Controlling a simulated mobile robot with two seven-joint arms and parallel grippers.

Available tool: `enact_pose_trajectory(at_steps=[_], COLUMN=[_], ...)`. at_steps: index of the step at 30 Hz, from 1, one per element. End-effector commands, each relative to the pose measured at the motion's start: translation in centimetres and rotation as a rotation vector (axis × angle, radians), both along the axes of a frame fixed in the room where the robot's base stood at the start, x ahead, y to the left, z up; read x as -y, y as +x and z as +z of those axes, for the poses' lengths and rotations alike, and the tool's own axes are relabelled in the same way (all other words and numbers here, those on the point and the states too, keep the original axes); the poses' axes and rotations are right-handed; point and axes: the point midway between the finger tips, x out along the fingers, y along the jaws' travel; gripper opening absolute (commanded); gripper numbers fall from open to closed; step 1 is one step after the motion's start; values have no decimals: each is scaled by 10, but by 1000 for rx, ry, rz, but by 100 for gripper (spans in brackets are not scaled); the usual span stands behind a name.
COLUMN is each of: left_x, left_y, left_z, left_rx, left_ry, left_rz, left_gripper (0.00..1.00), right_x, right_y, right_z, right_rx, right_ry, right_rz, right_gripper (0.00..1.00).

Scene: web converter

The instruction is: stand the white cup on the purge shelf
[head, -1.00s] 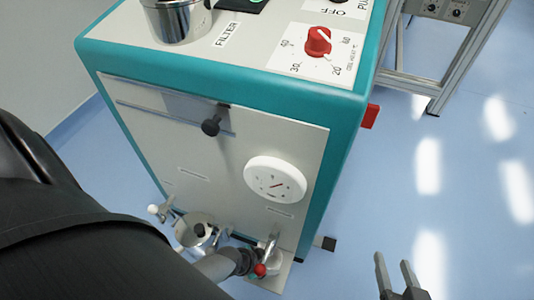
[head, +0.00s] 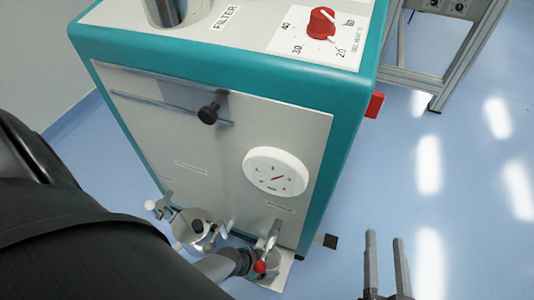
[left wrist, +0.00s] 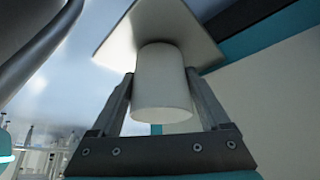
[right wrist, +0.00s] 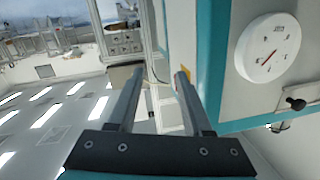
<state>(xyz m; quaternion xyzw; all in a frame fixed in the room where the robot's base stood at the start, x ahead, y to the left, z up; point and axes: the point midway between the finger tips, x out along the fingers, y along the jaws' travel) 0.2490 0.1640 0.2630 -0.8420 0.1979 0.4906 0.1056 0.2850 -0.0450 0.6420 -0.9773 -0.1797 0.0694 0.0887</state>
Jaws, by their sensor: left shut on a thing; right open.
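The white cup (left wrist: 162,85) is between the fingers of my left gripper (left wrist: 160,85), which is shut on it in the left wrist view. The purge shelf, a pale square plate (left wrist: 192,32), lies at the cup's far end in that view. I cannot tell whether they touch. In the head view, the shelf (head: 286,272) sticks out at the machine's foot. My left gripper (head: 252,262) is over it, with the cup mostly hidden by the gripper and a red-knobbed valve (head: 260,267). My right gripper (head: 384,238) is open and empty over the floor at lower right.
The teal and white machine (head: 215,150) fills the middle, with a white dial gauge (head: 276,171) and a black knob (head: 208,114) on its front. A metal pot (head: 193,230) stands left of my left gripper. A metal frame (head: 445,70) is behind. The blue floor at right is clear.

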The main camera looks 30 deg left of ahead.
Motion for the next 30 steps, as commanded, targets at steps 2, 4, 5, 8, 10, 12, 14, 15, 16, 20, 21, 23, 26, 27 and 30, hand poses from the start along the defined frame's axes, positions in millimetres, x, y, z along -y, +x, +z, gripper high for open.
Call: enact_pose_trajectory(at_steps=[2,4,5,8,10,12,14,15,16,20,21,23,26,27,30], left_x=[0,1,1,1,1,1,1,1,1,0,0,-1,-2,-2,-3], left_y=[0,1,0,0,0,0,0,0,0,0,-1,-2,-4,-5,-7], left_z=[0,-3,-2,-2,-2,-2,-2,-2,-2,0,1,3,7,9,14], left_rx=[1,0,0,0,0,0,0,0,0,0,0,0,0,-1,0], left_ry=[0,-2,-2,-2,-2,-2,-2,-2,-2,0,0,0,0,0,0], left_rz=[0,-1,-1,-1,-1,-1,-1,-1,-1,1,0,0,0,0,0], left_gripper=[26,26,83,94,100,100,100,100,100,100,100,100,100,100,100], right_x=[0,0,0,0,0,0,0,0,0,-1,0,2,5,6,10], right_y=[0,0,0,0,0,0,0,0,0,-1,0,2,5,6,8], right_z=[0,1,1,1,1,1,1,1,1,0,-1,-2,-4,-5,-9], right_rx=[0,8,9,9,8,9,8,8,8,0,-10,-30,-70,-88,-141], right_ry=[0,5,5,5,5,5,5,5,5,2,-5,-22,-50,-62,-96], right_rz=[0,-1,-1,-1,-1,-1,-1,-1,-1,1,2,1,3,4,5], right_gripper=[50,50,50,50,50,50,50,50,50,50,50,50,50,50,50])
